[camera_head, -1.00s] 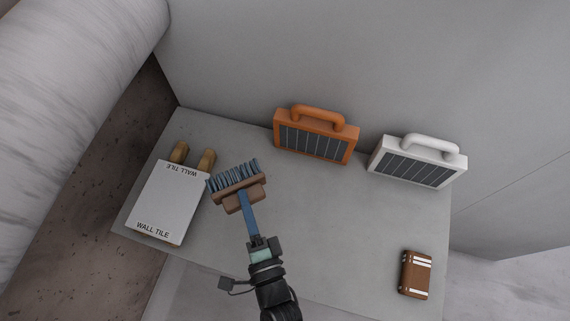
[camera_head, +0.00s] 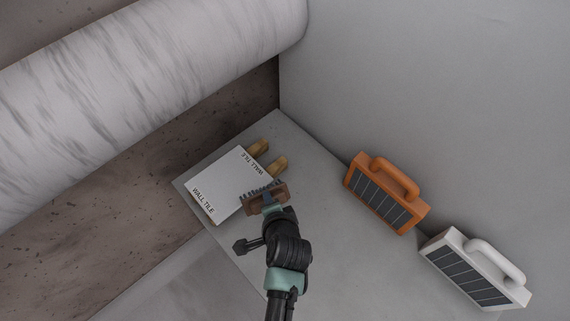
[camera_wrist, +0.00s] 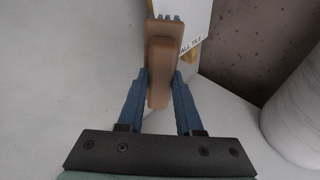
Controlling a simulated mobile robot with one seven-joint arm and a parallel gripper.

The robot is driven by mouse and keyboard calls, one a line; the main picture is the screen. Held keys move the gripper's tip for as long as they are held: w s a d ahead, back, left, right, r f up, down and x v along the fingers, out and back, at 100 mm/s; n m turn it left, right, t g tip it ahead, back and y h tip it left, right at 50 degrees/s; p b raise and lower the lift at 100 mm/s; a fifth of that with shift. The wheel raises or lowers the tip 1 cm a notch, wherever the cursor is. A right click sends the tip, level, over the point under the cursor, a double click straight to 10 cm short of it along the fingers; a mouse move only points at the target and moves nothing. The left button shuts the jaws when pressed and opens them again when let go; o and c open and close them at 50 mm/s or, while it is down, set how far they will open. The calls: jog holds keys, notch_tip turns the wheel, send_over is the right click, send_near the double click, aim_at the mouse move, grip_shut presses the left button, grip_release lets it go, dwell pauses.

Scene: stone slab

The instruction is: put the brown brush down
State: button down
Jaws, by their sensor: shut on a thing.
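The brown brush (camera_head: 279,194) has a brown block and grey-blue bristles. In the head view it is next to the right edge of the white wall tile box (camera_head: 222,184). My gripper (camera_head: 268,199) is at the brush, which partly hides behind my wrist. In the wrist view my gripper (camera_wrist: 160,92) has its two blue fingers on either side of the brush's brown body (camera_wrist: 160,62), shut on it. The bristles point away from me, close to the box. I cannot tell whether the brush touches the slab (camera_head: 330,240) or the box.
An orange panel case with a handle (camera_head: 386,192) and a white one (camera_head: 475,268) stand to the right along the wall. The slab between is clear. A large marbled roll (camera_head: 150,85) lies at the left.

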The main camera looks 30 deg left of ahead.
jog(key=shift+s+a+r+n+g+h, duration=0.15)
jog(key=shift+n+g+h, duration=0.25)
jog(key=shift+n+g, duration=0.25)
jog(key=shift+s+n+g+h, duration=0.2)
jog(key=shift+n+g+h, duration=0.15)
jog(key=shift+g+h, duration=0.2)
jog(key=s+d+r+n+g+h, duration=0.2)
jog(key=s+d+r+h, duration=0.1)
jog(key=d, duration=0.4)
jog(key=shift+s+r+g+h+p, duration=0.3)
jog(key=shift+s+r+h+p, duration=0.15)
jog(key=shift+s+h, duration=0.4)
jog(key=shift+f+p, duration=0.6)
jog(key=shift+f, duration=4.25)
jog(key=c, duration=0.6)
grip_release()
